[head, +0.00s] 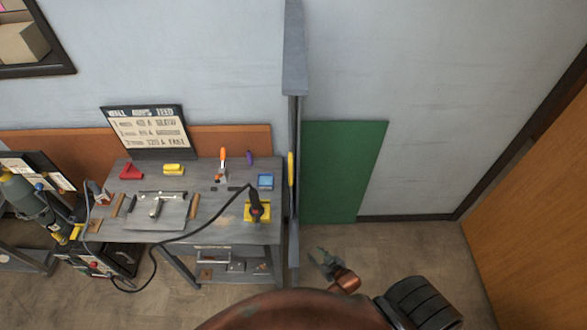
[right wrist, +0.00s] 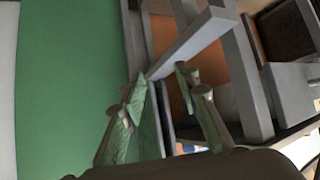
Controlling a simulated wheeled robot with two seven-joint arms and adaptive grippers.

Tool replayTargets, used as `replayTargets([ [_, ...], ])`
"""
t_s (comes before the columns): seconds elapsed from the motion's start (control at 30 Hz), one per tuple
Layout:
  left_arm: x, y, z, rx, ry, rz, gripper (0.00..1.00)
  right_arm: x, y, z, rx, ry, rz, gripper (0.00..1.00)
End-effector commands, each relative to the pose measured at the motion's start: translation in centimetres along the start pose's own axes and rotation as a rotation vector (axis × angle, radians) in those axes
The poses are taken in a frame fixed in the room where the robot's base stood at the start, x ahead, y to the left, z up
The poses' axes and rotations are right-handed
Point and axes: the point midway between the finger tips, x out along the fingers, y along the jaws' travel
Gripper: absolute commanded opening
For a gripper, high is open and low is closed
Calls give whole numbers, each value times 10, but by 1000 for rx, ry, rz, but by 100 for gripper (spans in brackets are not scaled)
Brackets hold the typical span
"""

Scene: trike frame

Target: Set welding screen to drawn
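The welding screen appears as a flat green panel (head: 343,172) against the wall, right of the workbench, beside an upright grey post (head: 294,60). A large green surface (right wrist: 70,80) also fills the left of the right wrist view. A narrow yellow piece (head: 291,170), possibly a handle, shows on the post's edge. My right gripper (head: 323,260) is below and in front of the green panel, apart from it. In the right wrist view its fingers (right wrist: 160,82) are spread, with grey frame bars beyond them. I see nothing held. My left gripper is out of view.
The workbench (head: 225,233) stands left of the post, with a torch (head: 256,205), clamps and metal parts on it. A black cable (head: 190,236) hangs off its front. A wooden door (head: 535,215) is at right. The floor (head: 420,245) before the panel is clear.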

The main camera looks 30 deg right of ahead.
Motion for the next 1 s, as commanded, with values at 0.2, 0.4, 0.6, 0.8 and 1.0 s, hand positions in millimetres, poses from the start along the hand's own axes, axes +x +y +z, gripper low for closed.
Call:
replayTargets([
  [0.2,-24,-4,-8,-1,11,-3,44,-56,15,-237,24,405,-15,29],
  [0.4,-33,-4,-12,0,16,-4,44,-112,16,-348,29,615,-38,29],
  [0.6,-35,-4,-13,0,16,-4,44,-124,15,-380,29,672,-47,29],
  [0.8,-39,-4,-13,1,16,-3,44,-100,14,-398,29,671,-47,29],
  [1.0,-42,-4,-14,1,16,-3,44,-78,13,-415,29,670,-47,29],
])
